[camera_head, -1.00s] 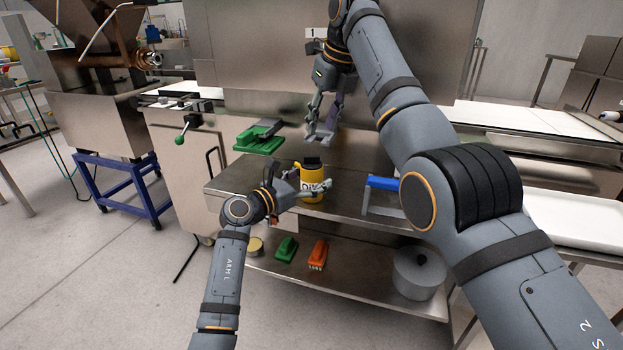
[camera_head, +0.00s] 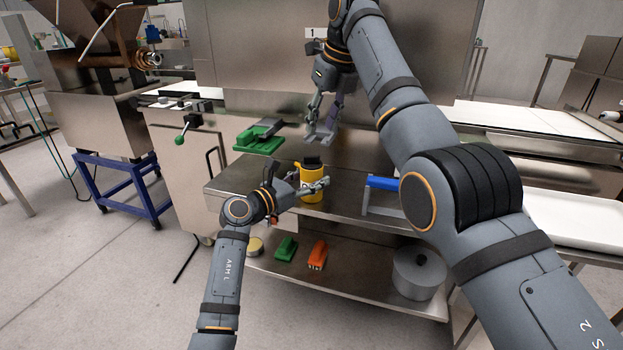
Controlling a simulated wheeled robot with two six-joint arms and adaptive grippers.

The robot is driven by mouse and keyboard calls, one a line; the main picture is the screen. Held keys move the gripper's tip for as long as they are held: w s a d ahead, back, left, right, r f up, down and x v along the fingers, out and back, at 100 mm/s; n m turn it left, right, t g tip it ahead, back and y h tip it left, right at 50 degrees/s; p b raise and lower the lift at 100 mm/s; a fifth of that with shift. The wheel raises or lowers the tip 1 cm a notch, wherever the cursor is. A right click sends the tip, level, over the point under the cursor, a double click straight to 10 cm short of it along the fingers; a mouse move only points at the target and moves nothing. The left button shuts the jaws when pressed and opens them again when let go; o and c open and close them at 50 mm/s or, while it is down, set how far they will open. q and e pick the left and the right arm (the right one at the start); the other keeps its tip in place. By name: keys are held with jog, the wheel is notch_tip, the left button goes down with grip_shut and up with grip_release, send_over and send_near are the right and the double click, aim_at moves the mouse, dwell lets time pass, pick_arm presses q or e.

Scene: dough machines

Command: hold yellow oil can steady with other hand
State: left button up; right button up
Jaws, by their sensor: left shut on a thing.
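The yellow oil can (camera_head: 311,174) with a black top stands upright on the upper metal shelf, in the middle of the head view. My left gripper (camera_head: 318,188) is at the can, its fingers across the front of the can's body, shut on it. The fingers hide part of the can's middle. My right gripper (camera_head: 321,130) is behind and above the can, near the machine's back panel, pointing down. A grey piece shows at its fingertips, and I cannot tell whether the fingers are closed on it.
A green-and-grey tool (camera_head: 259,138) lies left of the can. A blue-handled scraper (camera_head: 382,183) stands right of it. The lower shelf holds a green brush (camera_head: 286,248), an orange brush (camera_head: 318,254), a small round tin (camera_head: 255,245) and a grey cylinder (camera_head: 419,272).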

aim_at(312, 165)
dwell(0.3)
jog(key=shift+o, duration=2.4)
jog(key=shift+n, duration=0.5)
jog(key=w+f+n, duration=0.1)
jog(key=f+n, duration=0.2)
jog(key=n, duration=0.6)
jog(key=a+f+n+h, duration=0.1)
jog(key=f+n, duration=0.2)
jog(key=n, duration=0.7)
jog(key=w+a+f+n+t+h, duration=0.1)
jog(key=f+n, duration=0.2)
jog(key=n, duration=0.6)
jog(key=shift+w+a+n, duration=0.15)
jog(key=shift+w+n, duration=0.2)
jog(key=shift+n, duration=0.05)
jog(key=c, duration=1.2)
